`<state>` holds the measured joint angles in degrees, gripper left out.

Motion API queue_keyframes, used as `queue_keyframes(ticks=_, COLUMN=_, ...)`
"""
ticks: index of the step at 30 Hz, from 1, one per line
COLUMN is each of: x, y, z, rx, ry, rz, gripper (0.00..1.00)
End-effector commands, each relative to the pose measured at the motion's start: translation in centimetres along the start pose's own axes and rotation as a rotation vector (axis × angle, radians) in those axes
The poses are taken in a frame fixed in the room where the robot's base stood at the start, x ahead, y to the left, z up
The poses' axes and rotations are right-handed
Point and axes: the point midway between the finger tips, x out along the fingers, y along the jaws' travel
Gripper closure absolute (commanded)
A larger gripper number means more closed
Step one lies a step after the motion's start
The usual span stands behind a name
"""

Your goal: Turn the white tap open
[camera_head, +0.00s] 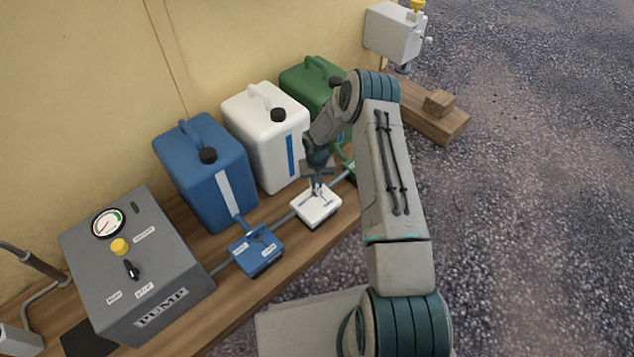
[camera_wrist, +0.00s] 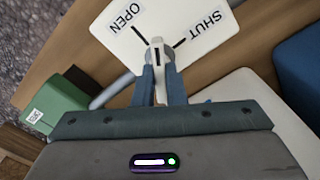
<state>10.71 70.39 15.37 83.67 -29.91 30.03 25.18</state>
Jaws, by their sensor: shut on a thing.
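The white tap (camera_head: 316,208) is a white box on the pipe at the bench's front, before the white can. In the wrist view its top plate (camera_wrist: 205,22) reads OPEN at left and SHUT at right, each with a dark line. My gripper (camera_head: 318,186) reaches down onto it from above. In the wrist view my gripper (camera_wrist: 160,82) is shut on the tap's small pale handle (camera_wrist: 157,52), between the blue-grey fingers.
A blue tap (camera_head: 257,252) sits left along the pipe, a green tap (camera_wrist: 60,112) on the other side. Blue (camera_head: 203,165), white (camera_head: 265,140) and green (camera_head: 305,85) cans stand behind. The grey pump box (camera_head: 135,265) is at left. Gravel lies beyond the bench.

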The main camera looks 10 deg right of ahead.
Motion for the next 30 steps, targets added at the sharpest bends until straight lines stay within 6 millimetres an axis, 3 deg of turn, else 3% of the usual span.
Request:
queue_keyframes(ticks=15, x=-0.07, y=0.00, z=-0.07, rx=-0.438, ry=0.002, rz=0.000, gripper=1.00)
queue_keyframes(ticks=30, x=-0.07, y=0.00, z=-0.08, rx=-0.607, ry=0.002, rz=0.000, gripper=1.00)
